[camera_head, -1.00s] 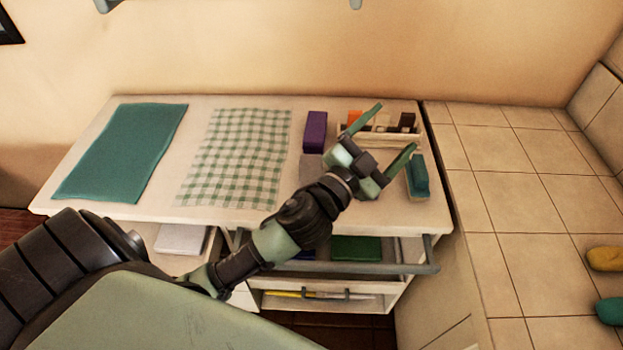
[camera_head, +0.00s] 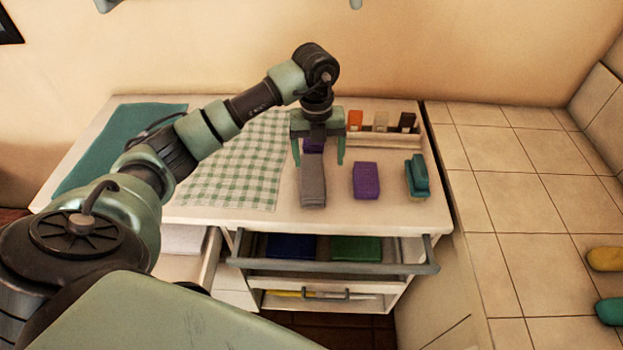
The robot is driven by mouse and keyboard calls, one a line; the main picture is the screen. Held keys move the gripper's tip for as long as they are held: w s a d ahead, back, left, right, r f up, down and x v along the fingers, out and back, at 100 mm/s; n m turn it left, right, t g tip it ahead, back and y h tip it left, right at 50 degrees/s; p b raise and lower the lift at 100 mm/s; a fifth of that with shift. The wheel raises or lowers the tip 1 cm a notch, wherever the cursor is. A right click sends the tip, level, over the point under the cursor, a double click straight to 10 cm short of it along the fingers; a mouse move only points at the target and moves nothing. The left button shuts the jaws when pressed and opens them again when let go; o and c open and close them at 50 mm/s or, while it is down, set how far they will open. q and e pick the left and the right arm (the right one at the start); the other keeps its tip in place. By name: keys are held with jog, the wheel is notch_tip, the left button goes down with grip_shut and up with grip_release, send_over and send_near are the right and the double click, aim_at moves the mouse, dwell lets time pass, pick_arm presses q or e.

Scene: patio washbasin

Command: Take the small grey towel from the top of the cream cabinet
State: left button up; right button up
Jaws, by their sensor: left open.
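The small grey towel (camera_head: 313,188) lies folded on top of the cream cabinet (camera_head: 405,216), near its front edge and right of the checked cloth. My left gripper (camera_head: 319,164) is open and points down over the far end of the towel, one finger on each side of it in the picture. I cannot tell how high the fingertips are above the cabinet top. The gripper holds nothing. My right gripper is not in view.
An organizer box (camera_head: 383,139) stands behind. Below, an open drawer (camera_head: 400,268) holds blue and green items. Tiled counter adjoins right.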

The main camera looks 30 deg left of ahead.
aim_at(311, 171)
pick_arm(q)
jog(key=shift+s+a+y, duration=0.15)
jog(key=shift+a+y, duration=0.15)
jog(key=shift+a, duration=0.35)
jog(key=shift+a+f, duration=0.1)
jog(key=shift+f, duration=0.25)
jog(key=f+p, duration=0.1)
jog(key=f, duration=0.1)
jog(key=f+p, duration=0.1)
jog(key=f, duration=0.2)
jog(key=shift+a+f+p, duration=0.2)
jog(key=shift+f+p, duration=0.1)
jog(key=shift+p, duration=0.05)
jog(key=shift+f, duration=0.6)
jog(key=c, duration=1.5)
jog(key=shift+r, duration=0.15)
